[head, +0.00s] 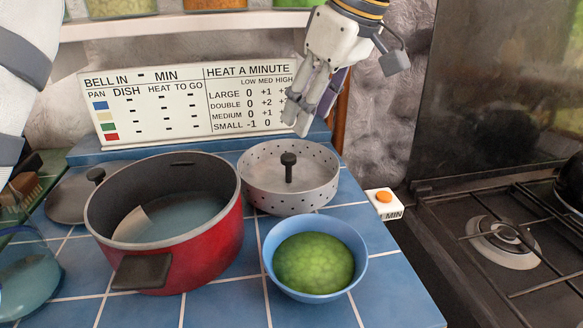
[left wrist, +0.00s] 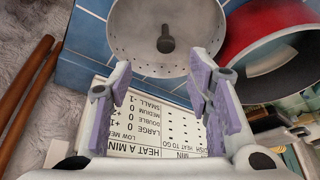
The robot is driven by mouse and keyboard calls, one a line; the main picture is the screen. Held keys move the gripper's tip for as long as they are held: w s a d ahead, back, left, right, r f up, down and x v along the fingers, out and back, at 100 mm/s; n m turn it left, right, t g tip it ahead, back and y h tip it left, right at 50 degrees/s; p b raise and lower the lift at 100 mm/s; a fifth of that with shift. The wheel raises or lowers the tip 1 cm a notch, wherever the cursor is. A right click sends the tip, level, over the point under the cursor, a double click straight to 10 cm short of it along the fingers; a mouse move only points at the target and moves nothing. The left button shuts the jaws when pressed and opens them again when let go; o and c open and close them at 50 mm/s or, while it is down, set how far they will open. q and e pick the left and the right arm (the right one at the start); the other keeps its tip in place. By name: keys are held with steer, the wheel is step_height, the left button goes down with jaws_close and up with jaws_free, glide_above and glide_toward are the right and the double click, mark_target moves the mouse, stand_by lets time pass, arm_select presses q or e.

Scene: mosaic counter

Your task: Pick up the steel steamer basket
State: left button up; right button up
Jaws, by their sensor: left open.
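My left gripper (head: 300,112) is open and empty, above and behind the basket, in front of the board. Its purple-padded fingers (left wrist: 158,78) are spread apart and do not touch the basket. My right gripper is not in view.
A red pot (head: 205,238) holding liquid stands left of the basket. A blue bowl (head: 351,275) with green contents is in front. A lid (head: 70,203) lies behind the pot. The lettered board (head: 155,105) stands behind. A timer button (head: 384,198) and hob (head: 480,285) are right.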

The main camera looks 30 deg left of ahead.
mark_target(290, 156)
arm_select(q)
steer(key=x, duration=0.7)
steer(key=s+x, duration=0.1)
steer(key=x, duration=0.3)
steer(key=shift+a+p, duration=0.15)
steer(key=shift+p, duration=0.15)
jaws_close()
